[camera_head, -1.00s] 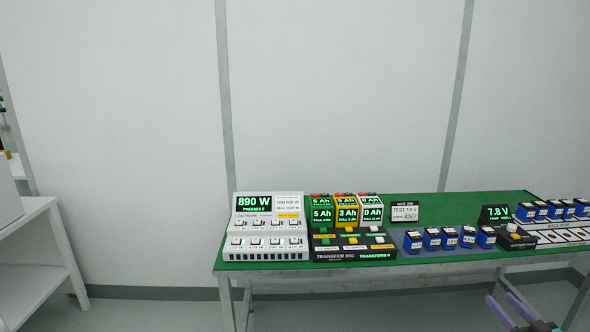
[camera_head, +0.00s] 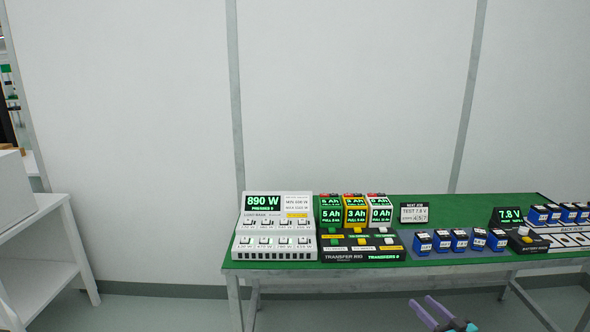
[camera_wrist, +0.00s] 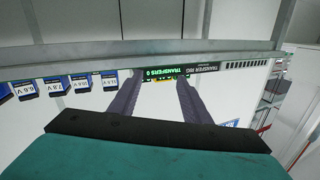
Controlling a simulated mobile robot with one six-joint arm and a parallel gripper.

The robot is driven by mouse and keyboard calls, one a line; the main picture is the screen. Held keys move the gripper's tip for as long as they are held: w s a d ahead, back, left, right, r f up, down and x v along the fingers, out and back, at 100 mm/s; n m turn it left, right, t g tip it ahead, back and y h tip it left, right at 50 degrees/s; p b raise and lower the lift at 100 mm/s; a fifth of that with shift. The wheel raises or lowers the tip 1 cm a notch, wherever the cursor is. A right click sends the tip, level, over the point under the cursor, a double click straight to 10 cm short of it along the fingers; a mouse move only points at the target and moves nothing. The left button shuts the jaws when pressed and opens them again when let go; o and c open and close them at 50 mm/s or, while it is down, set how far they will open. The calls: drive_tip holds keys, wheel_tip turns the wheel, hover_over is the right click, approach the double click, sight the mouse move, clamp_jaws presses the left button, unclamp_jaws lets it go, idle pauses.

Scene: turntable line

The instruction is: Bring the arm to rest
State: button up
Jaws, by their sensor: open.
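My gripper (camera_head: 433,311) shows at the bottom right of the head view, in front of the table and below its front edge. Its two purple fingers are apart with nothing between them. In the wrist view the open fingers (camera_wrist: 158,92) point at the table edge and the transfer rig (camera_wrist: 165,73). They hold nothing, and the gap between them is empty. The rest of the arm is mostly out of view.
A green-topped table (camera_head: 450,204) carries a white load bank (camera_head: 275,228), a black transfer rig (camera_head: 362,255) and several blue batteries (camera_head: 459,240). A 7.8 V display (camera_head: 508,215) stands at right. A white shelf (camera_head: 45,260) stands at left. The floor in front is clear.

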drive_tip(key=w+a+f+m+g+h, duration=0.1)
drive_tip(key=w+a+f, duration=0.2)
drive_tip(key=a+f, duration=0.35)
drive_tip(key=w+a+f+m, duration=0.2)
drive_tip(key=w+a+f, duration=0.15)
drive_tip(key=a, duration=0.55)
drive_tip(key=s+a+f+m+g+h, duration=0.1)
drive_tip(key=s+a+f+g+h, duration=0.2)
drive_tip(key=f, duration=0.6)
drive_tip(key=s+a+f+m+g+h, duration=0.15)
drive_tip(key=s+a+f, duration=0.3)
drive_tip(key=f, duration=0.45)
drive_tip(key=s+a+f+g+h, duration=0.1)
drive_tip(key=s+a+f+g, duration=0.1)
drive_tip(key=s+f+g, duration=0.55)
drive_tip(key=s+a+f+g, duration=0.15)
drive_tip(key=s+f, duration=0.35)
drive_tip(key=s, duration=0.6)
drive_tip(key=s+a+r+n+g+y, duration=0.1)
drive_tip(key=s+g, duration=0.3)
drive_tip(key=s, duration=0.4)
drive_tip(key=s+a+r+n+g, duration=0.1)
drive_tip(key=s+n+g, duration=0.2)
drive_tip(key=s, duration=0.6)
drive_tip(key=shift+s+a+g+y, duration=0.15)
drive_tip(key=shift+s+g+y, duration=0.05)
drive_tip(key=shift+g+y, duration=0.2)
